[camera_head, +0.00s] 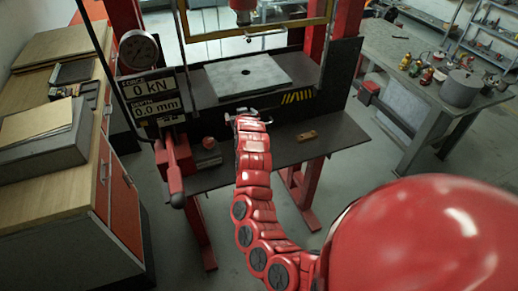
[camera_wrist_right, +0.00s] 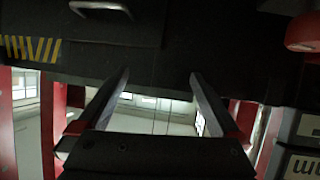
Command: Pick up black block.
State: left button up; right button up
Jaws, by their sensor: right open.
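I cannot pick out a plain black block for sure. In the right wrist view, a dark flat shape with a pale rounded edge (camera_wrist_right: 100,9) lies at the top on the dark plate; I cannot tell whether it is the block. In the head view, a small dark block with a red knob (camera_head: 208,145) stands on the bench left of my right gripper (camera_head: 243,114). My right gripper also shows in the wrist view (camera_wrist_right: 160,76); it is open, with nothing between its fingers. My right arm hides part of the bench. My left gripper is out of view.
The red press holds a grey plate (camera_head: 247,77) behind the gripper, with yellow-black stripes (camera_head: 298,96) at its front. A display (camera_head: 152,94) and a red lever (camera_head: 172,165) stand left. A small wooden block (camera_head: 307,136) lies right on the black bench (camera_head: 335,142).

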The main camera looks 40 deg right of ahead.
jog(key=s+d+r+n+g+y, duration=0.1)
jog(key=s+r+g+y, duration=0.1)
jog(key=s+g, duration=0.3)
jog(key=s+d+r+g+y, duration=0.1)
jog(key=s+r+g+y, duration=0.1)
jog(key=s, duration=0.6)
jog(key=shift+g, duration=0.4)
jog(key=b+x, duration=0.7)
jog(key=x, duration=0.5)
jog(key=shift+w+a+b, duration=0.15)
jog(key=shift+b, duration=0.15)
jog(key=p+x, duration=0.3)
jog(key=shift+d+f, duration=0.2)
jog(key=shift+f, duration=0.2)
jog(key=shift+p+x, duration=0.3)
jog(key=shift+x, duration=0.45)
grip_shut()
